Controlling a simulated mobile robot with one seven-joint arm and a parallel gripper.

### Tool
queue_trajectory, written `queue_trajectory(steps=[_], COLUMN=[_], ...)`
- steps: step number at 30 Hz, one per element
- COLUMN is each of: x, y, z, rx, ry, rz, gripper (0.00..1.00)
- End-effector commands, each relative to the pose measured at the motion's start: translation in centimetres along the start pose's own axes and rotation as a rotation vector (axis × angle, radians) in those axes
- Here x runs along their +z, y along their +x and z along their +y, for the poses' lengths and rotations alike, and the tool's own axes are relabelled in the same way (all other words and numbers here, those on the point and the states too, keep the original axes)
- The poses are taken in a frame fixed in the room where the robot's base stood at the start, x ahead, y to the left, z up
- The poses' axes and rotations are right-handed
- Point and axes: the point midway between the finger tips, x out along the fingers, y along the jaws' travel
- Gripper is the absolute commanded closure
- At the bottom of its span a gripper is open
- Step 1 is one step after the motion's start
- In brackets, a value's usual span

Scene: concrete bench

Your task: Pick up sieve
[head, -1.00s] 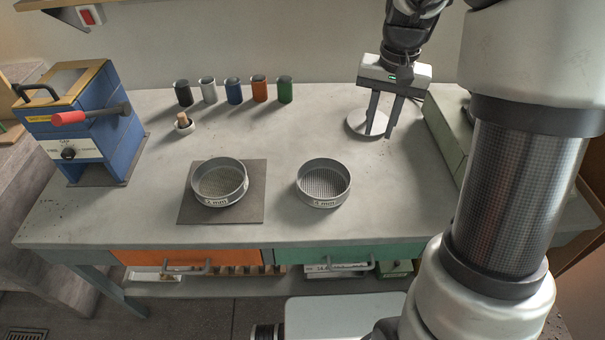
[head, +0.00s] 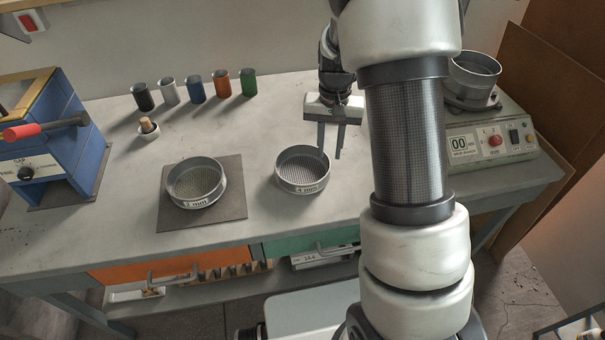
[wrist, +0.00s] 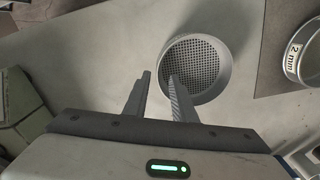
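Two round metal sieves are on the bench. The one labelled 4 mm (head: 302,186) sits directly on the concrete; its mesh also shows in the wrist view (wrist: 195,62). The one labelled 2 mm (head: 195,200) stands on a dark square mat (head: 236,212) to the left; its rim is cut off at the right of the wrist view (wrist: 300,58). My gripper (head: 331,157) is open and empty, fingers pointing down, near the right rim of the 4 mm sieve. In the wrist view one fingertip overlaps that sieve's rim; I cannot tell whether it touches.
Several coloured cups (head: 196,90) and a small pot with a wooden-topped piece (head: 148,128) stand at the back. A blue machine (head: 52,150) is at the left. A shaker with a display (head: 492,140) carries a metal pan (head: 473,75) at the right.

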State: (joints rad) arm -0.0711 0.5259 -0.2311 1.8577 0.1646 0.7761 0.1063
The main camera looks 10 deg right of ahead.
Motion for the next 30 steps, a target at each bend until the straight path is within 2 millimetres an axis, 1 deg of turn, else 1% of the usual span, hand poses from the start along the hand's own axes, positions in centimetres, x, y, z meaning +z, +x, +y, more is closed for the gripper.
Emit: queue_trajectory(steps=[1, 8, 10, 15, 18, 20, 25, 26, 27, 30], x=[0.1, 0.1, 0.1, 0.2, 0.2, 0.1, 0.1, 0.1, 0.1, 0.1], y=[0.8, 1.9, 2.6, 5.2, 6.4, 6.7, 6.7, 6.7, 6.7, 6.7], z=[0.0, 0.0, 0.1, 0.3, 0.3, 0.2, 0.2, 0.2, 0.2, 0.2], rx=[0.000, 0.000, 0.001, 0.001, 0.001, 0.000, 0.000, 0.000, 0.000, 0.000], ry=[0.001, 0.001, 0.000, 0.001, 0.001, 0.000, 0.000, 0.000, 0.000, 0.000], rz=[-0.003, -0.001, -0.003, -0.004, -0.003, -0.001, 0.000, 0.000, 0.000, 0.000], gripper=[0.76, 0.76, 0.76, 0.76, 0.76, 0.76, 0.76, 0.78, 0.84, 1.00])
